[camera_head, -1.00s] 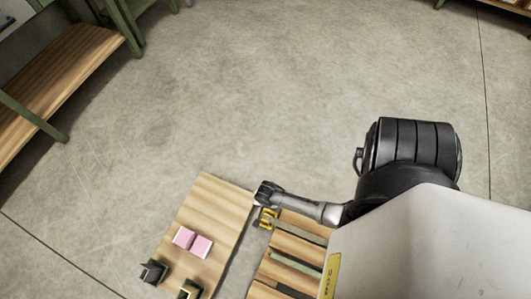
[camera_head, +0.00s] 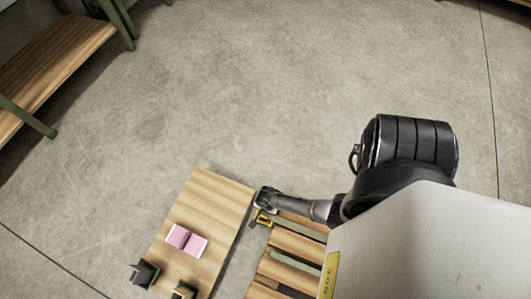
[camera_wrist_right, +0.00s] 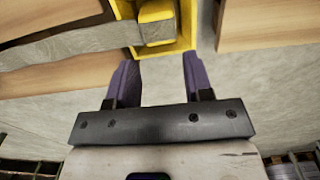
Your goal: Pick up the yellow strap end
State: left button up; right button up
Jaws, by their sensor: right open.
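The yellow strap end (camera_head: 263,221) shows as a small yellow and dark piece between the wooden board and the slatted wood in the head view. In the right wrist view the yellow piece (camera_wrist_right: 158,10) is at the top, with a grey strap (camera_wrist_right: 70,45) running in from the left to it. My right gripper (camera_wrist_right: 160,60) is open, with its two purple-grey fingers pointing toward the yellow piece and apart from each other. Nothing is between them. In the head view my right gripper (camera_head: 266,196) is just above the yellow piece and partly hides it. My left gripper is not in view.
A shelf (camera_head: 50,70) stands at the upper left. The concrete floor (camera_head: 270,90) between is clear.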

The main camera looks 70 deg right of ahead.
aim_at(265, 215)
jog(key=shift+a+f+b, duration=0.1)
jog(key=shift+f+b, duration=2.35)
jog(key=shift+f, duration=0.15)
jog(key=shift+r, duration=0.1)
jog(key=c, duration=0.6)
